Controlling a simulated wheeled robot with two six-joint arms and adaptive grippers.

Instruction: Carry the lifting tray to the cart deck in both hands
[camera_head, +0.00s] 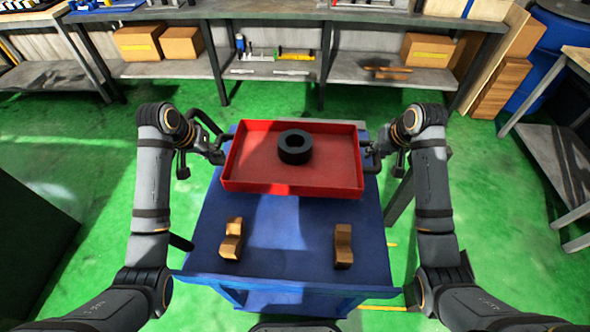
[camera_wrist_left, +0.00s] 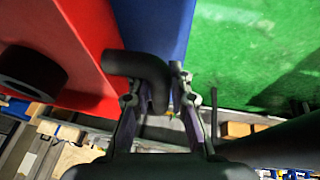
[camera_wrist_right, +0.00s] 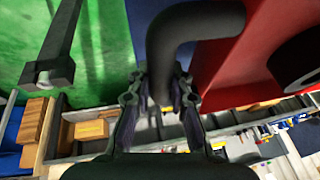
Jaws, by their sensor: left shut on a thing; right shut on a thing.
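The red lifting tray (camera_head: 255,172) is over the far part of the blue cart deck (camera_head: 285,240) in the head view. A black ring (camera_head: 295,147) lies in it. My left gripper (camera_head: 217,153) is shut on the tray's left black handle; the left wrist view shows its fingers (camera_wrist_left: 160,100) around that handle (camera_wrist_left: 140,66). My right gripper (camera_head: 372,158) is shut on the right handle, and the right wrist view shows its fingers (camera_wrist_right: 162,95) around the bent handle (camera_wrist_right: 195,22). The tray looks about level; whether it touches the deck I cannot tell.
Two brown blocks, a left one (camera_head: 232,240) and a right one (camera_head: 343,246), stand on the nearer deck. Behind the cart is a grey bench (camera_head: 270,68) with boxes (camera_head: 182,44). Green floor (camera_head: 90,165) is free at the left. Another table (camera_head: 560,125) stands at the right.

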